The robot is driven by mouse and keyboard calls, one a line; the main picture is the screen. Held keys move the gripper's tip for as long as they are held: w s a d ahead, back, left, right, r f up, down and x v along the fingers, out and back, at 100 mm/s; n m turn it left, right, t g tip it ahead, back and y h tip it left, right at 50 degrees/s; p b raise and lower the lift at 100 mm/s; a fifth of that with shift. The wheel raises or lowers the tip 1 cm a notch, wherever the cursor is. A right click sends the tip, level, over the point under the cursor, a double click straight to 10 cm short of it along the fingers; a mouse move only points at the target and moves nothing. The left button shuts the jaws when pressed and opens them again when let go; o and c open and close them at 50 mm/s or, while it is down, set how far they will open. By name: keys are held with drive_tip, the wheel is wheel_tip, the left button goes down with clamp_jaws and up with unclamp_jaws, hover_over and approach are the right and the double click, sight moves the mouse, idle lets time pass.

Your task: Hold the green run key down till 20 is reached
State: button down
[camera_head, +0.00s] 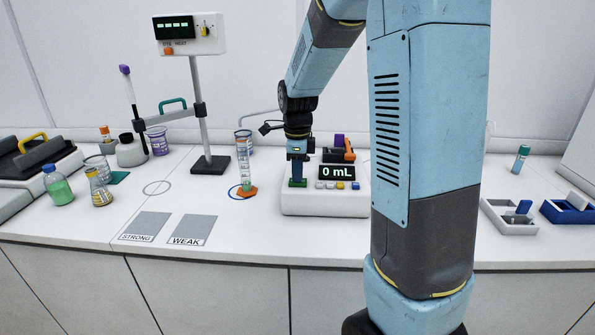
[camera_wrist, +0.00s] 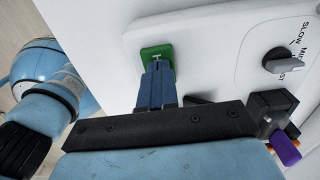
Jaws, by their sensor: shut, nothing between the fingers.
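The white dispenser (camera_head: 325,203) stands on the bench in the middle of the head view, and its display (camera_head: 338,172) reads 0 mL. The green run key (camera_wrist: 152,52) is on the dispenser's top at the left end. My gripper (camera_head: 297,181) points down over the key with its blue fingers shut and empty. In the wrist view my fingertips (camera_wrist: 157,68) are over the key and cover part of it. I cannot tell whether they touch or press it. A dial (camera_wrist: 285,60) with speed labels, including SLOW, sits beside the key.
A graduated cylinder (camera_head: 244,165) with an orange base stands left of the dispenser, on a blue ring. A stand (camera_head: 199,100) with a white control box is behind it. Grey STRONG (camera_head: 146,226) and WEAK (camera_head: 193,230) pads lie at front left. Trays (camera_head: 510,216) are at right.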

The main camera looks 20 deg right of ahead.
drive_tip(key=shift+s+f, duration=0.1)
drive_tip(key=shift+f, duration=0.45)
drive_tip(key=shift+s+f, duration=0.3)
drive_tip(key=shift+f, duration=0.1)
drive_tip(key=shift+w+r, duration=0.2)
drive_tip(key=shift+r, duration=0.4)
wheel_tip(320, 180, up, 14)
drive_tip(key=shift+w, duration=0.15)
idle(1.1)
